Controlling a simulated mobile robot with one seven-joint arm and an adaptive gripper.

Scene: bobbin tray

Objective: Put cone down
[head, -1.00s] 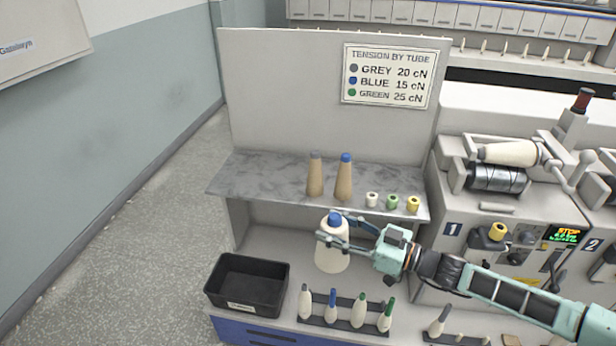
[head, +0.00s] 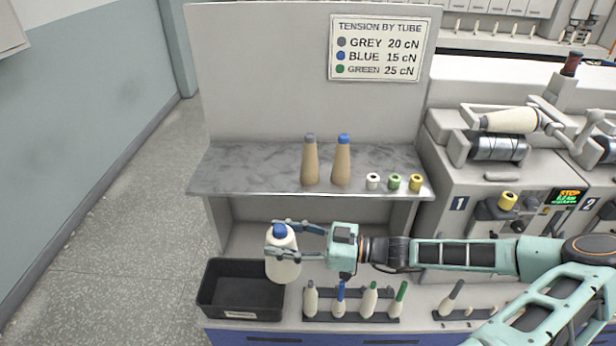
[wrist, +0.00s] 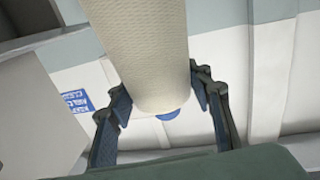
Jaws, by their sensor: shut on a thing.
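A cream cone (head: 283,263) with a blue top is held upright between the fingers of my gripper (head: 280,228). In the head view it hangs in front of the shelf, at the right edge of the black tray (head: 215,300), overlapping that edge in the picture. I cannot tell its exact height over the bench. In the wrist view the cone (wrist: 140,50) fills the upper middle, with the gripper fingers (wrist: 165,105) on both sides of it and a bit of blue at its near end.
Two brown cones, grey-topped (head: 310,162) and blue-topped (head: 342,162), stand on the grey shelf (head: 250,170) beside several small tubes (head: 394,182). A rack of bobbins (head: 350,318) stands right of the tray. The machine (head: 480,190) is at right. The shelf's left part is bare.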

